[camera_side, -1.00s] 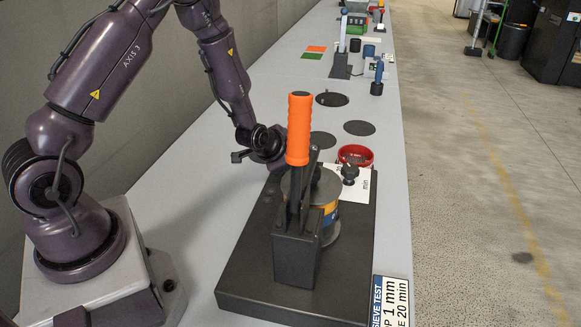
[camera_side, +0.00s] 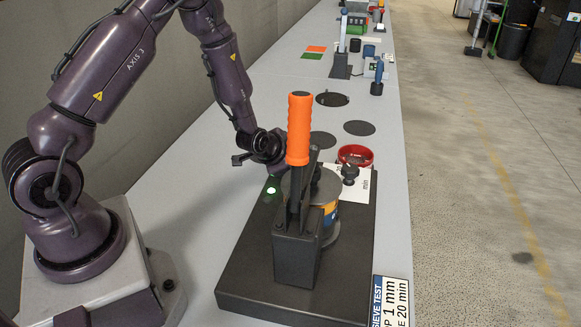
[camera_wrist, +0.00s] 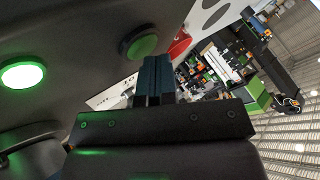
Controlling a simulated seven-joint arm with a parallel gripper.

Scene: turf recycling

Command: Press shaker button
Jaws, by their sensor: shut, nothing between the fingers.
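The shaker has a dark base plate (camera_side: 245,275), an upright orange handle (camera_side: 300,130) and a sieve stack with a blue and orange band (camera_side: 330,212). A darker green round button in a dark collar (camera_wrist: 142,46) is just beyond my fingertips. My gripper (camera_wrist: 153,62) is shut and empty, with its tips close to that button; I cannot tell whether they touch. In the side view the fingers are mostly hidden behind the shaker.
Dark discs (camera_side: 359,128) and other bench equipment (camera_side: 342,62) are farther back.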

